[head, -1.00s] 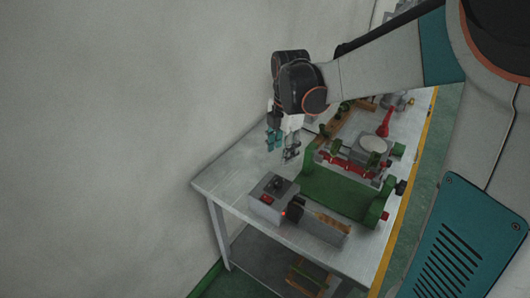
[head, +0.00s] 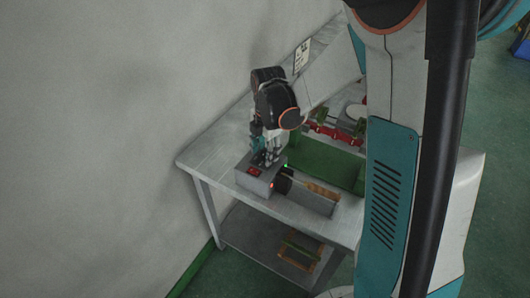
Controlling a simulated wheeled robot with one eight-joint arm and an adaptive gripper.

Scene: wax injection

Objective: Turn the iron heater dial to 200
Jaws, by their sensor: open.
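The iron heater control box (head: 242,178) is a grey box near the front left corner of the table. A red switch (head: 254,172) sits on its top, and a red light glows at its right side. My gripper (head: 264,160) points down over the back part of the box top, with its fingers around where the dial is. The fingers hide the dial, so its setting and any contact cannot be seen. The gripper is open.
A grey holder with a wooden-coloured top (head: 312,192) stands right of the box, with a dark round part between them. A green machine base (head: 318,157) is behind it. The table's left end (head: 200,160) is clear. A wall runs along the left.

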